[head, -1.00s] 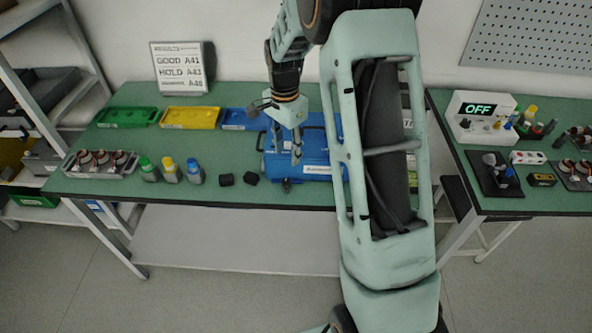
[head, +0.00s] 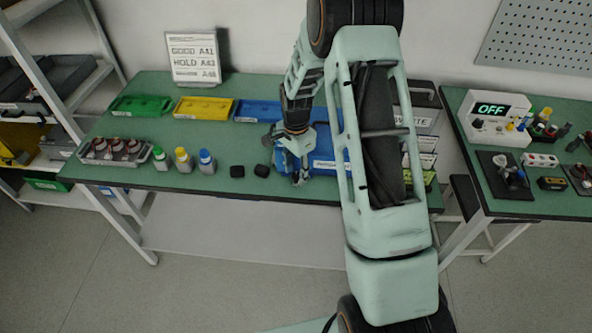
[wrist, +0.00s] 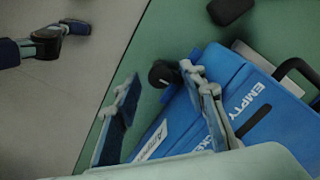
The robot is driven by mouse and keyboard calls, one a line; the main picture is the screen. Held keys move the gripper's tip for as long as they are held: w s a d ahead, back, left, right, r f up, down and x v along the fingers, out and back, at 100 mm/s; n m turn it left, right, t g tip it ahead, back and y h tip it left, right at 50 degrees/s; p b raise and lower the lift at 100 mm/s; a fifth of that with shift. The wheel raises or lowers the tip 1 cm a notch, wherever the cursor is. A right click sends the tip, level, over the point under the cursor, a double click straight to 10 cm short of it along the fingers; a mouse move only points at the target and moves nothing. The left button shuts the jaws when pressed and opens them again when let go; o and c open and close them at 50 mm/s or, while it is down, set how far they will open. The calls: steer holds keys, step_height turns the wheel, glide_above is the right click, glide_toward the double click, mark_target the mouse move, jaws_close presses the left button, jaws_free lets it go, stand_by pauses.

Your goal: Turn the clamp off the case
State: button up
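The blue case (head: 318,162) lies on the green table, partly hidden behind my arm in the head view. In the wrist view the case (wrist: 262,115) shows the word EMPTY and a black handle. A round black knob (wrist: 163,74), which looks like the clamp's, stands by the case's corner near the table edge. My gripper (wrist: 160,80) is open, its two fingers apart with the knob showing between and just beyond their tips. I cannot tell whether they touch it. In the head view my gripper (head: 300,180) is low at the case's front left; the knob is hidden there.
Several capped bottles (head: 183,161) and a tray of parts (head: 112,151) stand farther left. Green, yellow and blue trays line the back.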

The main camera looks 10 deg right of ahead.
steer(key=shift+c, duration=0.3)
jaws_close()
steer(key=shift+n+b, duration=0.35)
steer(key=shift+n, duration=0.05)
steer(key=n+b, duration=0.2)
steer(key=n, duration=0.1)
steer(key=shift+f, duration=0.1)
steer(key=n+b, duration=0.2)
steer(key=n, duration=0.3)
steer(key=n+b, duration=0.1)
steer(key=n, duration=0.4)
steer(key=n+b, duration=0.1)
steer(key=n, duration=0.3)
